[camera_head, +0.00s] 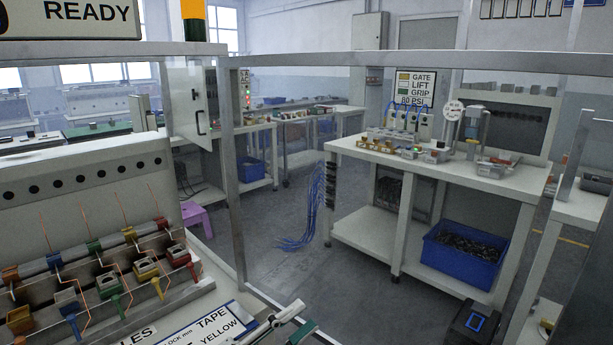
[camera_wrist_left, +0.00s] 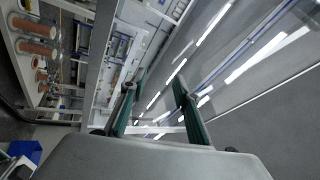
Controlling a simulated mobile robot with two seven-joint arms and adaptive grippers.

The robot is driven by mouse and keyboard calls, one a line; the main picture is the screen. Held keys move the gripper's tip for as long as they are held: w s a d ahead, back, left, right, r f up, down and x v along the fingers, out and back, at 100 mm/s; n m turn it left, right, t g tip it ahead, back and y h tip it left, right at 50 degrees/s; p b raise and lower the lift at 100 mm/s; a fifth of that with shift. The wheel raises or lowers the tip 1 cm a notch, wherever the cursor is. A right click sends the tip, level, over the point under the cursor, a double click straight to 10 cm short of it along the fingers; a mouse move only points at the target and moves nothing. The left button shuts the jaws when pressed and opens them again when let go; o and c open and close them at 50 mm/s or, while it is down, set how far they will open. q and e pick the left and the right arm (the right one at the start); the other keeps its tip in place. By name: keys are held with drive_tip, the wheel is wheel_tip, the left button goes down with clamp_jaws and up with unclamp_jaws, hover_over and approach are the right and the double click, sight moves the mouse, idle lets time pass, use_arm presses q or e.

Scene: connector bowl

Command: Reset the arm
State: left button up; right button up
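My left gripper (camera_head: 288,322) shows at the bottom edge of the head view, just right of the label plate on the near bench, with only its pale link and green finger parts in frame. In the left wrist view its two green fingers (camera_wrist_left: 158,88) stand apart with nothing between them. The wrist camera looks over the room at a steep tilt, with ceiling lights on the right. My right gripper is in neither view.
A near bench machine (camera_head: 85,175) with coloured connector holders stands at left. A metal frame post (camera_head: 233,180) rises behind my gripper. A workbench (camera_head: 440,165) with a blue bin (camera_head: 440,262) below stands at right. Open floor lies between; blue cables (camera_head: 318,205) hang there.

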use_arm(q)
drive_tip(key=s+a+f+n+t+y+p, duration=0.15)
drive_tip(key=a+f+n+t+y, duration=0.25)
drive_tip(key=a+f+n+y, duration=0.55)
drive_tip(key=s+a+f+n+g+y+p, duration=0.1)
drive_tip(key=s+a+f+n+g+y, duration=0.1)
drive_tip(key=s+f+n, duration=0.4)
drive_tip(key=s+a+f+n+g+y+p, duration=0.1)
drive_tip(key=s+a+f+n+g+y, duration=0.2)
drive_tip(key=s+a+f+n, duration=0.4)
drive_tip(key=s+f+y, duration=0.1)
drive_tip(key=s+f, duration=0.5)
drive_tip(key=f, duration=0.1)
drive_tip(key=shift+f, duration=0.35)
drive_tip(key=shift+s+f+g+y, duration=0.1)
drive_tip(key=shift+s+g+y, duration=0.1)
drive_tip(key=shift+g+y, duration=0.1)
drive_tip(key=shift+c, duration=0.5)
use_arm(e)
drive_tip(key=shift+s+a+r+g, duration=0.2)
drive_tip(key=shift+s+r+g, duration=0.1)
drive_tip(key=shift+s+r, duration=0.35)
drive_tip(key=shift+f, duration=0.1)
